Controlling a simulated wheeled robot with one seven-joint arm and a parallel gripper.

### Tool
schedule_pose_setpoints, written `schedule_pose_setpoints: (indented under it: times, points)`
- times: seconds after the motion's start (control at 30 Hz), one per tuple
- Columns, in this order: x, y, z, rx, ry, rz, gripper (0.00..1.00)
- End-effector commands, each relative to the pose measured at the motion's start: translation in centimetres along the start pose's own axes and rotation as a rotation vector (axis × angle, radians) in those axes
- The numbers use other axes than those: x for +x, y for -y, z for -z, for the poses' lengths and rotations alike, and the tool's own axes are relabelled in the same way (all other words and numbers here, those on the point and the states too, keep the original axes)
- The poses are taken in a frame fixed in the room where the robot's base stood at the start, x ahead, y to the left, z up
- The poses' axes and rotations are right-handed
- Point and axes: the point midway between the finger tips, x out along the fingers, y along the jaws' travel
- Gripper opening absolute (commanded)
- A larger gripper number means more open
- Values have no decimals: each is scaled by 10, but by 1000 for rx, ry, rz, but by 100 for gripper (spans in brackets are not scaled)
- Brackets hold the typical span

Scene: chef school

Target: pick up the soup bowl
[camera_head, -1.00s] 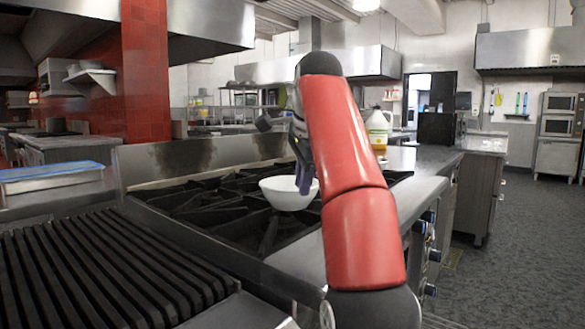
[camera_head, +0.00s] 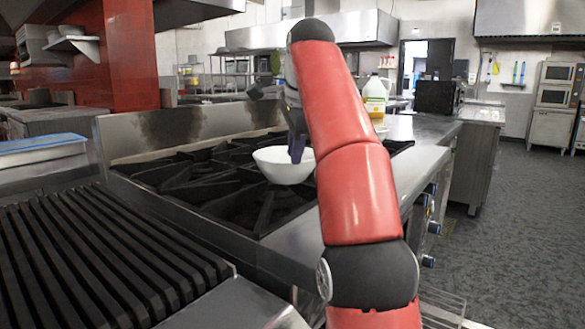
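The soup bowl (camera_head: 279,168) is white and round and sits upright at the right part of the black stove grates. My gripper (camera_head: 296,150) points down at the right side of the bowl, with dark fingers overlapping its rim in the picture. I cannot tell whether the fingers touch the bowl or straddle its wall. The gap between the fingertips does not show clearly. My red arm hides the area just right of the bowl.
The stove grates (camera_head: 200,183) spread around the bowl. A ribbed grill (camera_head: 95,258) lies at front left. Open floor (camera_head: 525,220) lies to the right.

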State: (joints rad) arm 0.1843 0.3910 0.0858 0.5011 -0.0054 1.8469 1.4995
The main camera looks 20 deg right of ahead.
Motion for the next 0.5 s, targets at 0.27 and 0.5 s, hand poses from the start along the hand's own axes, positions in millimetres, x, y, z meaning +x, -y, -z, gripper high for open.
schedule_pose_setpoints:
  times: [0.27,0.5]
  points:
    - [33,-3,0,1,0,-4,14]
    - [60,-3,0,0,0,-1,14]
